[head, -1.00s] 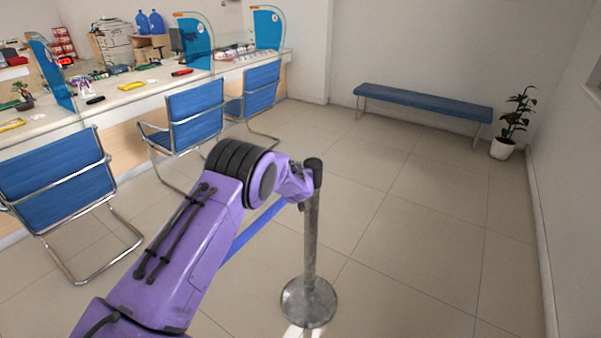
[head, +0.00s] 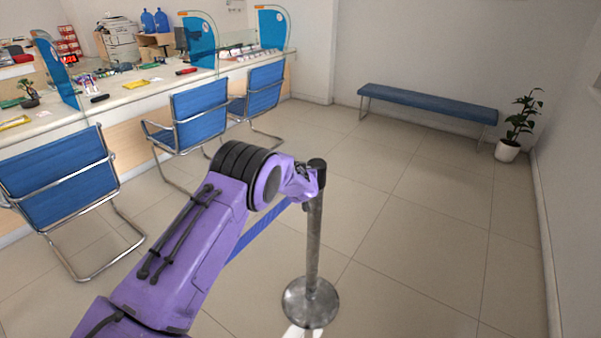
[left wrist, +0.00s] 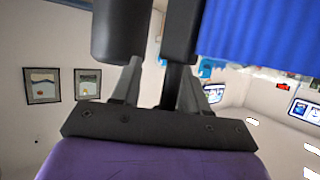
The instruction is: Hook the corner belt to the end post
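The end post (head: 314,240) stands upright on a round metal base, with a dark cap (head: 317,164) on top. My left gripper (head: 308,182) is at the post's top, just left of and below the cap, and partly hides it. The blue belt (head: 262,228) slopes down left from there and passes behind my left arm. In the left wrist view, the belt (left wrist: 260,35) joins a dark end piece (left wrist: 180,35) between my fingers. A dark cylinder (left wrist: 120,30), seemingly the post cap, is close beside it with a narrow gap. Whether they are hooked is unclear. My right gripper is out of view.
Blue chairs (head: 60,180) line the teller counter (head: 130,93) at the left. A blue bench (head: 430,103) and a potted plant (head: 508,150) stand at the far wall. The tiled floor right of the post is clear.

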